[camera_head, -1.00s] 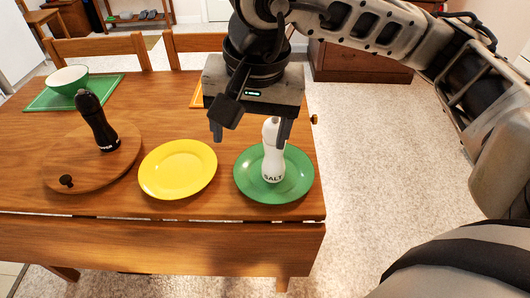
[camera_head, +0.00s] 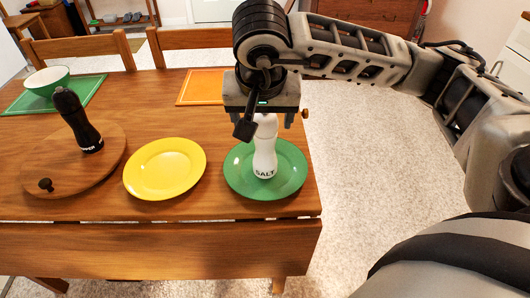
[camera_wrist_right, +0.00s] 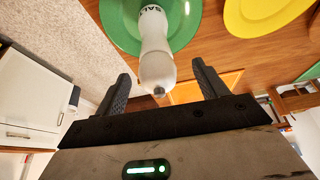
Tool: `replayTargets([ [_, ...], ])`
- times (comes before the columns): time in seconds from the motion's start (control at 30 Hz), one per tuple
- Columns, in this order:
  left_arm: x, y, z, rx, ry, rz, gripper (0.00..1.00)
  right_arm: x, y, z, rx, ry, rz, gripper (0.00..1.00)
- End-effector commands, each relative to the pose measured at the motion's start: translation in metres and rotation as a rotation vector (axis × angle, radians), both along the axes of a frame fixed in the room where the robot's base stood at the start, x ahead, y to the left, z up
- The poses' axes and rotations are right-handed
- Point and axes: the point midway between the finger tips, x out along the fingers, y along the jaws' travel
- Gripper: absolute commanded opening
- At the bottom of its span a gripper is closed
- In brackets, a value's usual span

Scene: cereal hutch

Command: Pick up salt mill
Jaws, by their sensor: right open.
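The white salt mill (camera_head: 265,155) stands upright on the green plate (camera_head: 292,176) near the table's right end. Its top is hidden behind my right gripper (camera_head: 263,116) in the head view. In the right wrist view the salt mill (camera_wrist_right: 156,55) lies ahead of my right gripper (camera_wrist_right: 163,85), between the lines of its two spread fingers. The fingers are open and hold nothing; no contact with the mill shows. My left gripper is in neither view.
A yellow plate (camera_head: 165,169) is left of the green plate. A black pepper mill (camera_head: 77,120) stands on a round wooden board (camera_head: 60,180). A green bowl (camera_head: 47,79) and an orange mat (camera_head: 203,87) are at the back. Chairs line the far edge.

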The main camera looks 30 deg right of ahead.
Motion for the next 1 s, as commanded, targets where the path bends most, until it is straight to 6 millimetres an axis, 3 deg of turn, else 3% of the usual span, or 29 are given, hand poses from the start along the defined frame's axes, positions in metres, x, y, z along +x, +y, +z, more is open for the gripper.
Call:
replayTargets([
  [0.23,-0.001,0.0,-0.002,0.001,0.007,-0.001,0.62,0.011,-0.014,-0.033,0.0,0.004,0.0,0.72],
  [0.53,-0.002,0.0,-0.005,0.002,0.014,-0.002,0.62,0.013,-0.015,-0.038,-0.001,0.001,0.0,0.72],
  [0.57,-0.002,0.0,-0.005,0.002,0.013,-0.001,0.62,0.013,-0.015,-0.038,-0.001,0.001,0.0,0.69],
  [0.8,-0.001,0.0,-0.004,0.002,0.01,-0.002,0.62,0.013,-0.015,-0.038,0.0,0.0,0.0,0.02],
  [1.0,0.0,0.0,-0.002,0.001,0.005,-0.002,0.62,0.014,-0.015,-0.037,0.0,-0.001,0.0,0.0],
])
